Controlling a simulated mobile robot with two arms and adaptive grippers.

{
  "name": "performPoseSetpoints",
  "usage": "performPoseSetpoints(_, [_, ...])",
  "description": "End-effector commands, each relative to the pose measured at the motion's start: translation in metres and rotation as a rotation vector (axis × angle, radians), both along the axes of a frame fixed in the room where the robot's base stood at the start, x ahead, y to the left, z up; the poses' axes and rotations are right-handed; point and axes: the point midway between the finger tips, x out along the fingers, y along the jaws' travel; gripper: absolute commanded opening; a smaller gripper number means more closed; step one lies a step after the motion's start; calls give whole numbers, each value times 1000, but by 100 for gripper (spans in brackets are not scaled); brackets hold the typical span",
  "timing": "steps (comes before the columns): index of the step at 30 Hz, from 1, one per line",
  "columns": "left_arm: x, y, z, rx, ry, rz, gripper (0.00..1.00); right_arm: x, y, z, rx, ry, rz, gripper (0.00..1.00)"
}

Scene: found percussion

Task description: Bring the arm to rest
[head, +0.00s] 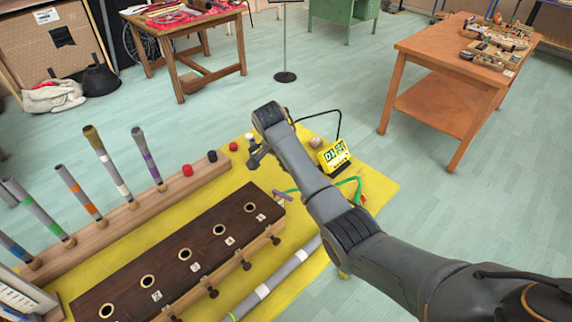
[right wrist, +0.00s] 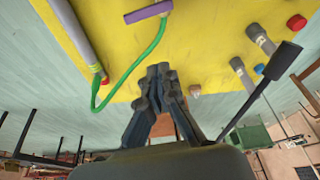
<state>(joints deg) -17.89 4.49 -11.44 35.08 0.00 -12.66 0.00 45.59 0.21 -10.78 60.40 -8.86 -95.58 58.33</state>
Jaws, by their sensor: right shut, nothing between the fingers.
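My right arm reaches in from the right over the yellow table (head: 375,188). Its gripper (head: 254,160) hangs above the table near the far end of the dark wooden box. In the right wrist view the gripper's fingertips (right wrist: 160,75) meet, shut with nothing between them, above the yellow surface. My left gripper is in neither view. The arm hides part of the table's right side.
The dark box with numbered holes (head: 170,262) and a wooden rack of banded tubes (head: 190,184) stand left. A yellow display (head: 334,156), green hose (head: 357,190) and grey tube (head: 285,272) lie near my arm. An orange-brown table (head: 440,52) stands beyond open floor.

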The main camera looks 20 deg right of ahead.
Motion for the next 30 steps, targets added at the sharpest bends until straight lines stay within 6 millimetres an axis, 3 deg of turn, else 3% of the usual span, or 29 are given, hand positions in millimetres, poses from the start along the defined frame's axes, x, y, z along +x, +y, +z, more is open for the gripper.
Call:
performPoseSetpoints(9, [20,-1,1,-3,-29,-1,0,-2,2,6,1,1,0,0])
performPoseSetpoints(20, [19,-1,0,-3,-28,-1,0,-4,2,2,2,3,9,0])
performPoseSetpoints(25, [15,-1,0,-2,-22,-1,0,-36,5,-32,11,23,108,0])
performPoseSetpoints(30, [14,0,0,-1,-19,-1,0,-98,8,-75,21,42,292,0])
